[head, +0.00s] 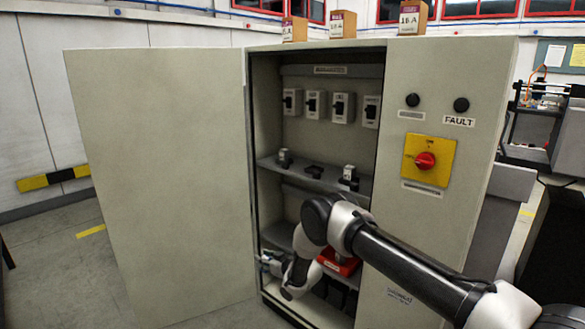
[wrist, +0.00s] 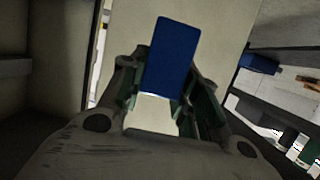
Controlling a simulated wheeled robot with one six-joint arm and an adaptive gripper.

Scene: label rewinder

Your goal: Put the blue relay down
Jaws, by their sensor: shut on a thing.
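The blue relay (wrist: 172,55) stands up between the fingers of my gripper (wrist: 160,95) in the wrist view, with a pale lower part. My gripper is shut on it. In the head view my gripper (head: 270,264) is low at the left side of the open cabinet's lower part. The relay cannot be made out clearly there. What lies directly below the relay is hidden.
The grey cabinet (head: 446,85) has its door (head: 160,180) swung open to the left. Inside are breakers (head: 340,108), a middle shelf (head: 315,183) with small dark devices, and a red container (head: 338,262) partly behind my arm. Another blue object (wrist: 258,63) lies at the right.

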